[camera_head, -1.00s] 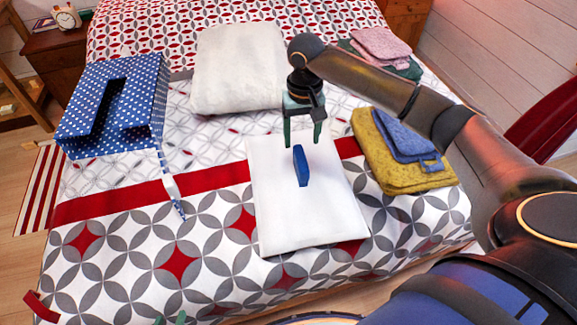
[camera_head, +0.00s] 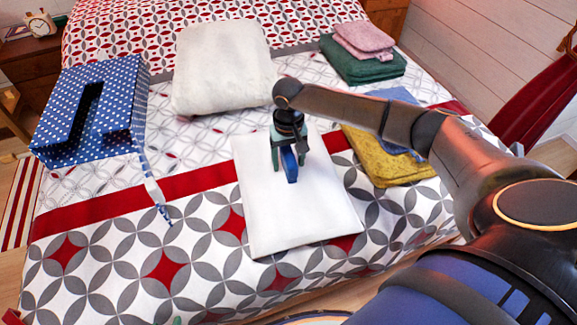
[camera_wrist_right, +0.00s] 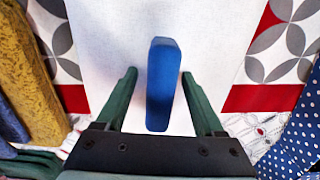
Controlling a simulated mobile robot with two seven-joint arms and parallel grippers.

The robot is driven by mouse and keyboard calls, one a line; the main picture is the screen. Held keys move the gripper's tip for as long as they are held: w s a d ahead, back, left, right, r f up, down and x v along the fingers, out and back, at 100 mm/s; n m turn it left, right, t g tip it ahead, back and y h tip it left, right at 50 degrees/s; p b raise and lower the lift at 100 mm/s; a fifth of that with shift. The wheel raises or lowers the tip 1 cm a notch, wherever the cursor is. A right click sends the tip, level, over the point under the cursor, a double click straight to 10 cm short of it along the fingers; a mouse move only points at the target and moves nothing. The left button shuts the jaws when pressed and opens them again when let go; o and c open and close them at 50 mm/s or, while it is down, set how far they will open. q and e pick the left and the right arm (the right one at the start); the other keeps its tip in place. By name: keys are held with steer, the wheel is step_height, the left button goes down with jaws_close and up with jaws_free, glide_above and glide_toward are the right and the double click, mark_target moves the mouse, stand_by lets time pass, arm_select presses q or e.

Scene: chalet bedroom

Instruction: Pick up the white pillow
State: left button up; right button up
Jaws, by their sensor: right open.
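A plump white pillow (camera_head: 222,65) lies on the bed behind my right gripper. A flat white square piece (camera_head: 300,215), perhaps a folded cloth or cushion, lies nearer, across the red stripe. A slim blue block (camera_head: 290,166) stands upright on it. My right gripper (camera_head: 289,163) is open just above the flat piece, away from the plump pillow. In the right wrist view the blue block (camera_wrist_right: 163,85) shows between the two green fingers, with gaps on both sides. A green tip of what seems my left gripper (camera_head: 177,321) shows at the bottom edge; the rest is hidden.
Yellow (camera_head: 378,165) and blue folded cloths lie at right, partly behind my right arm. Green (camera_head: 360,67) and pink folded cloths lie at back right. The patterned front of the bed is clear.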

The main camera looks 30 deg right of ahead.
steer(key=shift+f, duration=0.25)
steer(key=shift+c, duration=0.3)
jaws_close()
steer(key=shift+r, duration=0.1)
stand_by(0.9)
